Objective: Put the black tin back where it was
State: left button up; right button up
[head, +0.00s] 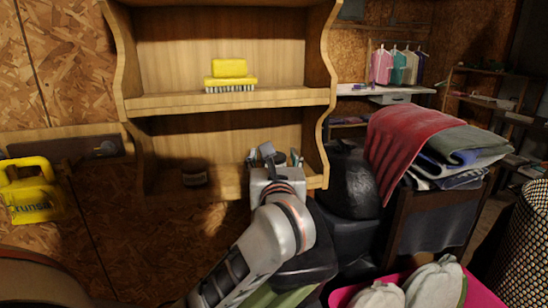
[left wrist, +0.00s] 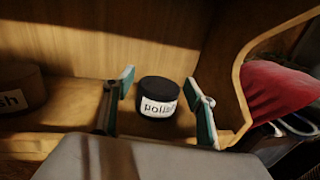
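The black tin (left wrist: 158,95) with a white "polish" label stands upright on the lower shelf, near the cabinet's right side wall, in the left wrist view. My left gripper (left wrist: 160,84) is open, with one teal-padded finger to each side of the tin and gaps showing between. In the head view my left gripper (head: 272,157) reaches over the right end of the lower shelf and hides the tin. A brown tin (head: 194,175) stands further left on the same shelf; its label, ending in "sh", shows in the left wrist view (left wrist: 20,90). My right gripper is not in view.
A yellow brush (head: 231,84) and a yellow block (head: 229,67) sit on the upper shelf (head: 150,102). The curved side wall (left wrist: 240,75) is close to my right finger. Folded cloths (head: 410,130) and a pink tub (head: 478,291) stand to the right.

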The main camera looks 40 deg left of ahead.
pick_arm(q)
jog(key=shift+r, duration=0.15)
jog(key=shift+s+d, duration=0.15)
jog(key=shift+d, duration=0.05)
jog(key=p+v, duration=0.1)
jog(key=v, duration=1)
jog(key=shift+s+d, duration=0.2)
